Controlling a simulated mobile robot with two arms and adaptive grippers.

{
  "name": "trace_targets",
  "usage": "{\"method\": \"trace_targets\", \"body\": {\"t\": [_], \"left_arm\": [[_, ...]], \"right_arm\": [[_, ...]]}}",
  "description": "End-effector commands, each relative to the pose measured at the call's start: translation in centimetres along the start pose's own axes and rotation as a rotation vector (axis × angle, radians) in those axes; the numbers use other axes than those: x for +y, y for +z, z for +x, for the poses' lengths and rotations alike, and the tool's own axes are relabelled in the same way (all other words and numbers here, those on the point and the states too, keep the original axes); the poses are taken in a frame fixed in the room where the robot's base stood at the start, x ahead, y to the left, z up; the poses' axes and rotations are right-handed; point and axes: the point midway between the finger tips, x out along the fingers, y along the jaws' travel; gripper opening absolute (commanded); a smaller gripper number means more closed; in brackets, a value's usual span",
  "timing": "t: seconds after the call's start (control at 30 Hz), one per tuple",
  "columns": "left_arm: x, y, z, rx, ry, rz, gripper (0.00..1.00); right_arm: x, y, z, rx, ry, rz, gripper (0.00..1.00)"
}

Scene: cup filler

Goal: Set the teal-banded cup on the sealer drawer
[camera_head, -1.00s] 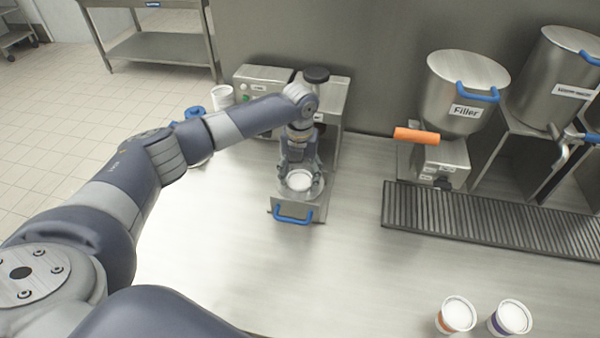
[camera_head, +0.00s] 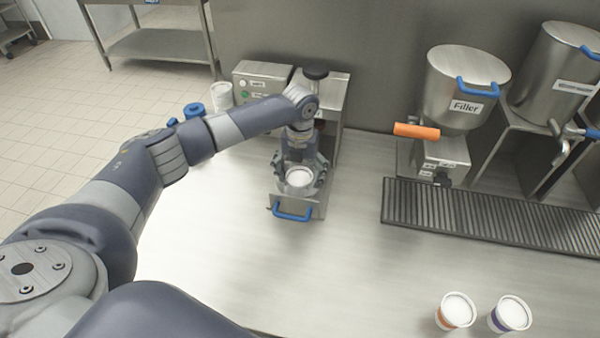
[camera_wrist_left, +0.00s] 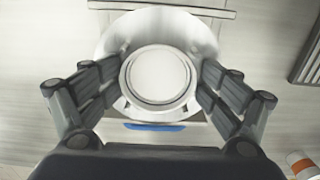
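A white-topped cup (camera_head: 299,177) stands in the round holder of the pulled-out sealer drawer (camera_head: 299,202), which has a blue handle. Its band is hidden, so I cannot see its colour. In the left wrist view the cup (camera_wrist_left: 158,76) shows from above, its rim inside the pale round holder plate (camera_wrist_left: 188,28). My left gripper (camera_head: 299,184) is around the cup. Its fingers (camera_wrist_left: 159,75) lie on both sides of it, spread apart with what looks like a narrow gap. My right gripper is not in view.
The sealer body (camera_head: 335,98) rises behind the drawer. The filler (camera_head: 460,90) and a ribbed drain grate (camera_head: 480,220) are at the right. An orange-banded cup (camera_head: 456,311) and a purple-banded cup (camera_head: 510,315) stand front right. The middle counter is clear.

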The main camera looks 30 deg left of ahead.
Motion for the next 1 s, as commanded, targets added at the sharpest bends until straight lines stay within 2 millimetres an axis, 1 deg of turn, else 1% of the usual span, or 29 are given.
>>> {"method": "trace_targets", "body": {"t": [0.03,0.37,0.47,0.57,0.67,0.9,1.0], "left_arm": [[0.2,-0.1,0.3,0.004,0.005,0.0,0.8],[0.2,0.0,0.1,0.0,0.005,-0.001,0.8],[0.2,0.1,-0.3,-0.002,0.005,-0.002,0.8],[0.2,0.2,-1.6,-0.005,0.004,-0.002,0.8],[0.1,0.2,-3.0,-0.007,0.001,0.0,0.8],[0.1,0.2,-8.4,-0.008,0.0,-0.002,0.8],[0.1,0.2,-10.4,-0.007,0.0,-0.001,0.8]], "right_arm": [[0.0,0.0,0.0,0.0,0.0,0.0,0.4],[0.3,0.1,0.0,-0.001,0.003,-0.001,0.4],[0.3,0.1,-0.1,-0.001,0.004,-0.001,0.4],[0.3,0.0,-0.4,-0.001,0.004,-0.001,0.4],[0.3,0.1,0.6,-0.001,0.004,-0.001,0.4],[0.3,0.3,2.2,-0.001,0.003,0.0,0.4],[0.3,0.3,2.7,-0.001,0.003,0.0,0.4]]}}
